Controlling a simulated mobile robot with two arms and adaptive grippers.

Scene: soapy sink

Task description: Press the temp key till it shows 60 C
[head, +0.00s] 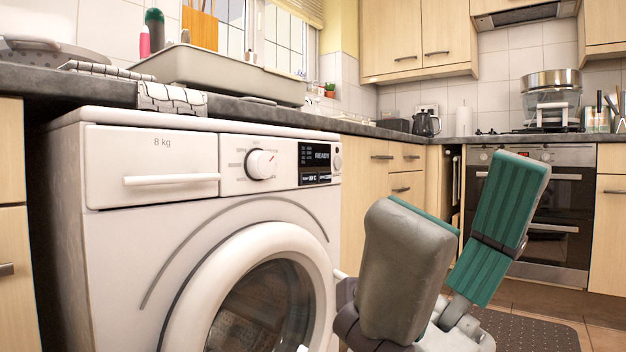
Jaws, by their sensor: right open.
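The white washing machine (110,255) stands under the worktop at the left, its front facing me. Its dark control display (316,163) at the panel's right end reads READY. A row of small labels runs along the display's bottom, including one at its lower left ending in C; the number is too small to read surely. My right gripper (458,205) is open and empty, with grey and green finger pads. It is in front of and to the right of the machine, lower than the display and apart from it. My left gripper is not in view.
A white dial (261,164) sits left of the display. The round door (250,240) is shut. A sink basin (225,78) and a checked cloth (172,100) are on the worktop above. An oven (555,215) stands at the back right.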

